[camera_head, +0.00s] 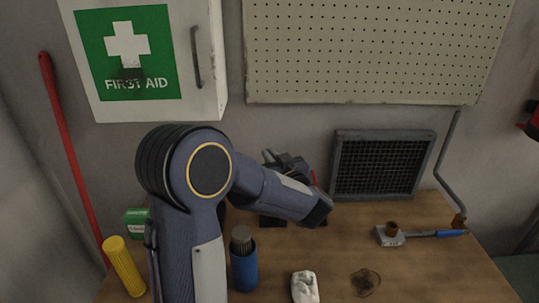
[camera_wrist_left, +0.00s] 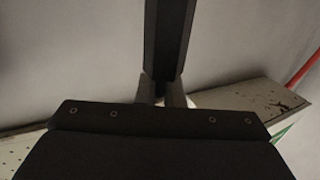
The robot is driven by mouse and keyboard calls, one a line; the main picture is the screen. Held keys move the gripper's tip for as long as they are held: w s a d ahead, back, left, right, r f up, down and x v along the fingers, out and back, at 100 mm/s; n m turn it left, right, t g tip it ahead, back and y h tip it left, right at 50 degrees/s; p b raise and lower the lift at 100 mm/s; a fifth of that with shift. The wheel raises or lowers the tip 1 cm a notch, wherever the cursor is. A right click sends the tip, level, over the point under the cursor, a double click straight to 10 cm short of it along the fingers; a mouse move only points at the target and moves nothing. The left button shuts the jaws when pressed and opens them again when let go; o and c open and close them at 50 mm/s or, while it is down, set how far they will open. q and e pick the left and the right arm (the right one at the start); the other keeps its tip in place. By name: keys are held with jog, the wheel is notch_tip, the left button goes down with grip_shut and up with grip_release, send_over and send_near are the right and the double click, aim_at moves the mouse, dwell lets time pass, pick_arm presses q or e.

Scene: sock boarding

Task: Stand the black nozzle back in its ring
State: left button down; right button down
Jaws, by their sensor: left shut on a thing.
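The black nozzle (camera_wrist_left: 167,38) is a long dark bar in the left wrist view, running out of the top of the picture. My left gripper (camera_wrist_left: 162,92) is shut on its lower end as seen there. In the head view dark parts of my left gripper (camera_head: 286,163) show just behind my forearm, and the forearm hides the nozzle. Dark flat parts (camera_head: 272,221) show on the bench below the forearm; I cannot tell if they belong to the ring. The ring itself is not clearly seen. My right gripper is not in view.
On the wooden bench (camera_head: 430,268) are a blue bottle-like tool (camera_head: 244,270), a yellow cylinder (camera_head: 122,262), a white crumpled cloth (camera_head: 304,287) and a blue-handled tool (camera_head: 390,237). A framed mesh panel (camera_head: 380,165) stands at the back wall. The bench's right front is mostly clear.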

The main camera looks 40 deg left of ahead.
pick_arm(q)
jog(key=shift+s+f, duration=0.15)
notch_tip(320, 180, down, 8)
jog(key=b, duration=0.5)
jog(key=shift+r, duration=0.25)
dwell(0.3)
jog(key=shift+a+f+b, duration=0.1)
jog(key=shift+f+b, duration=0.45)
jog(key=shift+f, duration=0.05)
dwell(0.7)
jog(key=c, duration=1.5)
grip_release()
jog(key=v, duration=0.7)
jog(key=shift+s+d, duration=0.15)
jog(key=shift+d, duration=0.25)
